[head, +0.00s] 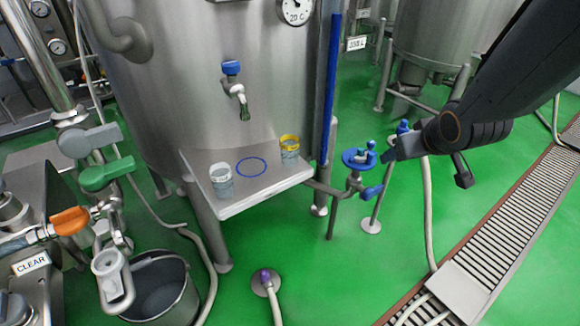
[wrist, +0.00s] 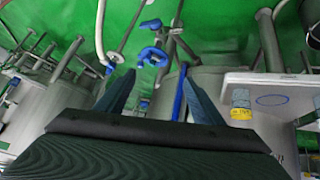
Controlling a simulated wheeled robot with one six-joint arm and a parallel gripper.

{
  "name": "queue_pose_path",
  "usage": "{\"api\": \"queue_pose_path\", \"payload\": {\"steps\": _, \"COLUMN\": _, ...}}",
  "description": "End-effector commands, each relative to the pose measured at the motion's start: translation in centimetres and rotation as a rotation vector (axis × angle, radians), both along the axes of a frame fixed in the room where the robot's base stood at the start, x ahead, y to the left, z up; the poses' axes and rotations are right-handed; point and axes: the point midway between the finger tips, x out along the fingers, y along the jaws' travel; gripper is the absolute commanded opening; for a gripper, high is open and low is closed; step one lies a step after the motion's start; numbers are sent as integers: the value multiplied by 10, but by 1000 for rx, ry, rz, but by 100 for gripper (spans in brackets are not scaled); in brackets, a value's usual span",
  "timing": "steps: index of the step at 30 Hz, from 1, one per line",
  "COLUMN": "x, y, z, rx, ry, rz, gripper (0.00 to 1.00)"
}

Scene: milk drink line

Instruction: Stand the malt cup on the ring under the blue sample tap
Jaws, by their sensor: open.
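Two cups stand on a steel shelf (head: 235,205) at the tank. One, with a white rim (head: 220,180), is left of the blue ring (head: 251,167); the other, with a yellow rim (head: 289,148), is right of it. I cannot read which is the malt cup. The ring is bare, below the blue-handled sample tap (head: 232,88). My gripper (head: 393,150) is open and empty, right of the shelf and apart from both cups. In the wrist view, my gripper (wrist: 157,78) is left of the yellow-rimmed cup (wrist: 241,104) and the ring (wrist: 272,99).
Blue-handled valves (head: 358,160) on a pipe stand between my gripper and the shelf. A blue upright pipe (head: 329,90) rises near the shelf's right end. A bucket (head: 160,287) and valves with coloured handles stand at lower left.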

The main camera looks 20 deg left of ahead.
Motion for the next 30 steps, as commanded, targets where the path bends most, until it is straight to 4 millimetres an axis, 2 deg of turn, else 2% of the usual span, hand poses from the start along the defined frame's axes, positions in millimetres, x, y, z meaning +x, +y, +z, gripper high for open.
{"api": "queue_pose_path", "payload": {"steps": 1, "x": 20, "y": 22, "z": -18, "rx": 20, "ry": -65, "rz": 75, "gripper": 62}}
{"api": "queue_pose_path", "payload": {"steps": 3, "x": 40, "y": 57, "z": -23, "rx": 62, "ry": -168, "rz": 186, "gripper": 62}}
{"api": "queue_pose_path", "payload": {"steps": 7, "x": 59, "y": 126, "z": -30, "rx": 172, "ry": -335, "rz": 397, "gripper": 62}}
{"api": "queue_pose_path", "payload": {"steps": 9, "x": 58, "y": 163, "z": -33, "rx": 247, "ry": -413, "rz": 513, "gripper": 62}}
{"api": "queue_pose_path", "payload": {"steps": 12, "x": 47, "y": 208, "z": -35, "rx": 364, "ry": -503, "rz": 660, "gripper": 62}}
{"api": "queue_pose_path", "payload": {"steps": 15, "x": 30, "y": 241, "z": -35, "rx": 476, "ry": -566, "rz": 782, "gripper": 62}}
{"api": "queue_pose_path", "payload": {"steps": 22, "x": 32, "y": 255, "z": -70, "rx": 663, "ry": -540, "rz": 769, "gripper": 62}}
{"api": "queue_pose_path", "payload": {"steps": 30, "x": 34, "y": 265, "z": -79, "rx": 736, "ry": -528, "rz": 764, "gripper": 62}}
